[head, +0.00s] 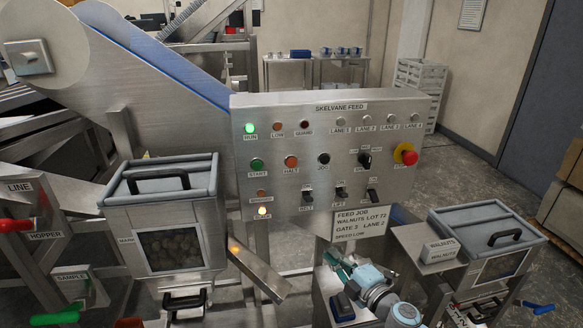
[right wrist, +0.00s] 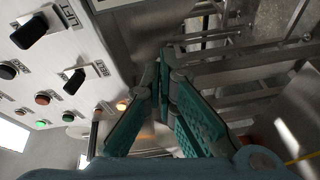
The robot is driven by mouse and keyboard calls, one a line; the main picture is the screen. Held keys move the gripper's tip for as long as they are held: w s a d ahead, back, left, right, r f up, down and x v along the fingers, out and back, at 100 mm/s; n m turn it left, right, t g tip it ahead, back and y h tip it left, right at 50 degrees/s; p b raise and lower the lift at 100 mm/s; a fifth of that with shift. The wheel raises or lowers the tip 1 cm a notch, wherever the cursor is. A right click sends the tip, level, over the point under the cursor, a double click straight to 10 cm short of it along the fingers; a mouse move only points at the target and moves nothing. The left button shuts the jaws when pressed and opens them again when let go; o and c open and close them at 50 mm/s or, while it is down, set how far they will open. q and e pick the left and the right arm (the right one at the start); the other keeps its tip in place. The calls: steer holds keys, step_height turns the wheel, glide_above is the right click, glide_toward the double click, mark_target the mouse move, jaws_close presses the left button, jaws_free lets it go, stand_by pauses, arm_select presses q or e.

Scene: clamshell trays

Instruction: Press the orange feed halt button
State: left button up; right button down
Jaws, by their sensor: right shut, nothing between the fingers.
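The orange feed halt button (head: 291,161), labelled HALT, sits on the grey SKELVANE FEED panel (head: 400,190), between the green START button (head: 257,165) and the black JOG button (head: 323,158). In the right wrist view the halt button (right wrist: 42,99) is at the left, on the tilted panel. My right gripper (head: 332,260) is shut and empty, with teal fingers. It is below the panel and right of the button, apart from both. In the right wrist view its fingers (right wrist: 163,72) meet right of the panel. My left gripper is not in view.
A red emergency knob (head: 408,156) on yellow and several switches share the panel. A job sign (head: 360,223) hangs below it, close above my right gripper. A lidded hopper (head: 120,220) stands left, a walnut bin (head: 490,215) right. A metal chute (head: 258,275) slopes below the panel.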

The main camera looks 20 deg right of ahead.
mark_target(292, 162)
steer(key=s+a+r+n+y+p, duration=0.1)
steer(key=a+r+n+y, duration=0.3)
steer(key=r, duration=0.7)
steer(key=s+a+r+n+y, duration=0.1)
steer(key=a+r+n+y, duration=0.3)
steer(key=r+n, duration=0.5)
step_height(292, 162, up, 3)
steer(key=a, duration=0.2)
steer(key=shift+a+y+p, duration=0.3)
steer(key=shift+p, duration=0.05)
steer(key=shift+f, duration=0.15)
steer(key=shift+w+d+b, duration=0.4)
steer(key=shift+w+b, duration=0.25)
steer(key=shift+w, duration=0.75)
steer(key=shift+w+d+b, duration=0.35)
steer(key=shift+w+b, duration=0.3)
steer(key=shift+w, duration=0.75)
steer(key=shift+w+d+b, duration=0.4)
steer(key=shift+w+b, duration=0.25)
steer(key=shift+w, duration=0.75)
steer(key=shift+w, duration=0.1)
steer(key=shift+w, duration=0.3)
